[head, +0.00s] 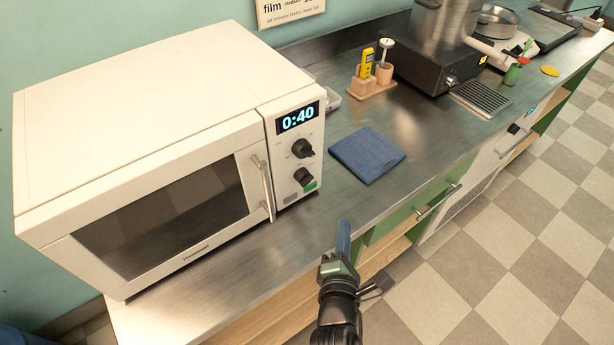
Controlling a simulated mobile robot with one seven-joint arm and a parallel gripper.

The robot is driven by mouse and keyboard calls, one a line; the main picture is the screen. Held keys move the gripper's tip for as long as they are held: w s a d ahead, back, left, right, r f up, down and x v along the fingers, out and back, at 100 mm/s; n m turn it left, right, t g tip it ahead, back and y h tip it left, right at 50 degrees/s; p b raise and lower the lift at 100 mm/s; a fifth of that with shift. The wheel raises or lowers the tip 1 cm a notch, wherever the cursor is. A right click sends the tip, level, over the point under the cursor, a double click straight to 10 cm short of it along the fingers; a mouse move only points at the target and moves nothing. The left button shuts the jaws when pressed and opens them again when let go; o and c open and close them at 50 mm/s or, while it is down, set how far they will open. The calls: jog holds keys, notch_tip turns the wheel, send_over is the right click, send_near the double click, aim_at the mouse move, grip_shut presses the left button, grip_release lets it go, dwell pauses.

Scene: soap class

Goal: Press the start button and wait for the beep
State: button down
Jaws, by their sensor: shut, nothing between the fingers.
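A cream microwave (150,150) stands on the left of the steel counter with its door shut. Its display (298,117) reads 0:40 in blue. Below the display are two dark knobs, and under the lower one is a green button (310,186) at the panel's bottom right; a grey button sits to its left. My gripper (344,228) is shut and empty. In the picture it is below and right of the green button, near the counter's front edge, apart from the microwave.
A folded blue cloth (367,154) lies right of the microwave. Behind it is a wooden holder (372,88) with a yellow thermometer. A dark cooker with a steel pot (440,40) stands farther back. The steel counter (235,262) is bare before the microwave.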

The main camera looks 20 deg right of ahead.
aim_at(310, 188)
jog(key=shift+f, duration=0.1)
dwell(0.3)
jog(key=shift+w+a+b, duration=0.1)
jog(key=shift+w+b, duration=0.2)
jog(key=shift+b, duration=0.2)
jog(key=w+b, duration=0.2)
jog(key=w+a+b, duration=0.1)
jog(key=w, duration=0.1)
jog(key=w+a+b, duration=0.1)
jog(key=w+b, duration=0.1)
jog(key=shift+w+a+f+b, duration=0.1)
jog(key=shift+a+b, duration=0.05)
jog(key=shift+b, duration=0.2)
jog(key=shift+w+a+b, duration=0.25)
jog(key=shift+w+b, duration=0.05)
jog(key=shift+w, duration=0.45)
dwell(0.7)
jog(key=shift+w+a, duration=0.15)
jog(key=shift+w, duration=0.25)
